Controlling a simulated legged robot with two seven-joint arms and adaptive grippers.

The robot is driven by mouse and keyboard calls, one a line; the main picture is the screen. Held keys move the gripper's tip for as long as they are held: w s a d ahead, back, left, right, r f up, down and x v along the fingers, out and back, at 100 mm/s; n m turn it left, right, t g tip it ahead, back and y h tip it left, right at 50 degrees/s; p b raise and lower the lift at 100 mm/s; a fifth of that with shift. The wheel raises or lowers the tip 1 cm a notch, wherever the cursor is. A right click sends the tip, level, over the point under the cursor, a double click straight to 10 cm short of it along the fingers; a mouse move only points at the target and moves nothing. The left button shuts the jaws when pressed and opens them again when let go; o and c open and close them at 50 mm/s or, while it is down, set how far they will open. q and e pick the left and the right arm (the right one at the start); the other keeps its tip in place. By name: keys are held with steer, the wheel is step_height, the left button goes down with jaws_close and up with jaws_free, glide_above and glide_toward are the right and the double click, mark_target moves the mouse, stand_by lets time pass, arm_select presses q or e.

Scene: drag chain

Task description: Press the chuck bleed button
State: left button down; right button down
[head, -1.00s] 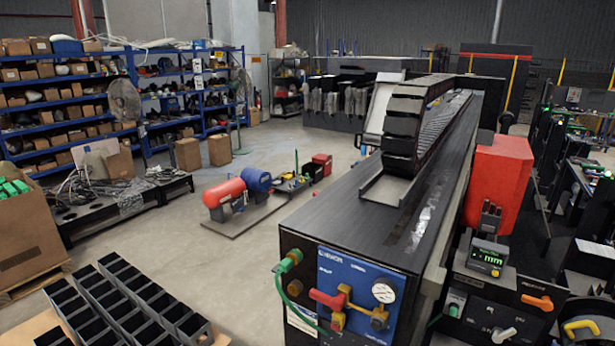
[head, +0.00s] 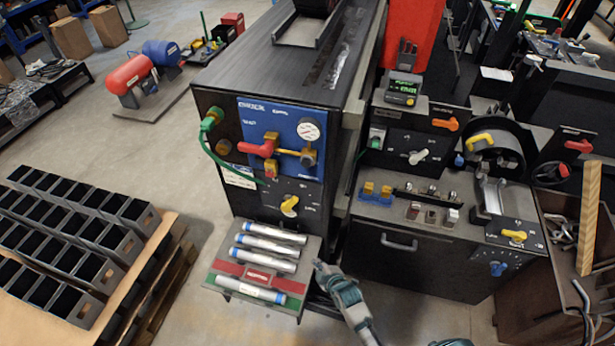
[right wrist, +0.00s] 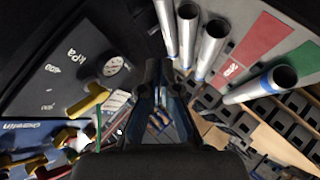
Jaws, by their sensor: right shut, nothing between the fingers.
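The blue valve panel (head: 250,116) is on the front of the black cabinet, with a red-handled valve (head: 262,147), yellow fittings and a white gauge (head: 308,131). A round brownish knob (head: 221,147) sits left of it, and a yellow knob (head: 289,206) is on the dark panel below. I cannot tell which part is the chuck bleed button. My right gripper (head: 319,268) is shut and empty, right of the tube tray and below the panels, apart from the knobs. In the right wrist view its fingers (right wrist: 165,70) also show. My left gripper is not in view.
A tray (head: 208,283) with several silver tubes juts out below the panels, close to my right gripper. A black cabinet (head: 400,270) with levers and switches stands to the right. Black bins (head: 60,240) stand on the left; the floor between is clear.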

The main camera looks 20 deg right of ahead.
step_height(320, 180, up, 34)
steer(key=s+n+t+y+b, duration=0.1)
steer(key=n+t, duration=0.5)
steer(key=n, duration=0.2)
steer(key=shift+s+t+y, duration=0.2)
steer(key=shift+t+y, duration=0.1)
steer(key=shift+y, duration=0.1)
steer(key=shift+w+a, duration=0.1)
steer(key=shift+w, duration=0.05)
steer(key=p, duration=0.1)
glide_toward(306, 163)
steer(key=w+a+f, duration=0.1)
steer(key=w+a, duration=0.2)
steer(key=a, duration=0.1)
steer(key=shift+w+d+r, duration=0.1)
steer(key=shift+w+d, duration=0.2)
steer(key=shift+w, duration=0.35)
steer(key=shift+w+d+f, duration=0.1)
steer(key=shift+w+d, duration=0.15)
steer(key=shift+w, duration=0.35)
steer(key=shift+w+d+r, duration=0.1)
steer(key=shift+w+d, duration=0.2)
steer(key=shift+w, duration=0.35)
